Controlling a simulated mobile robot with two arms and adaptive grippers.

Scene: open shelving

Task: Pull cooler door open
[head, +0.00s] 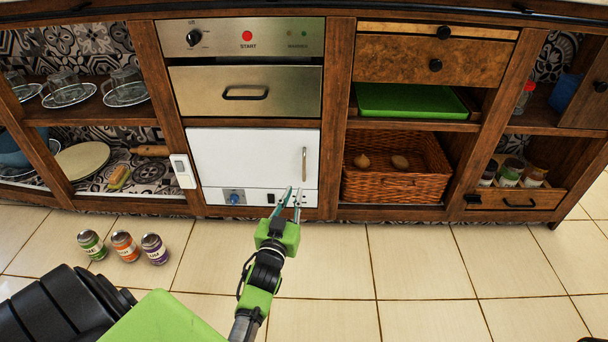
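The cooler is a white box in the lower middle of the shelving in the head view. Its white door (245,158) looks closed, with a vertical metal handle (304,163) near the right edge. Below the door is a panel with a blue knob (235,198). My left gripper (294,190) is green with thin teal fingers. The fingers are apart with nothing seen between them, and in the picture their tips lie just below the handle. Contact with the cooler does not show. My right gripper is not in view.
A steel oven drawer (246,92) is above the cooler, and a wicker basket (397,184) stands to its right. A white device (182,171) hangs on the left post. Several cans stand on the floor at left, including an orange one (125,246).

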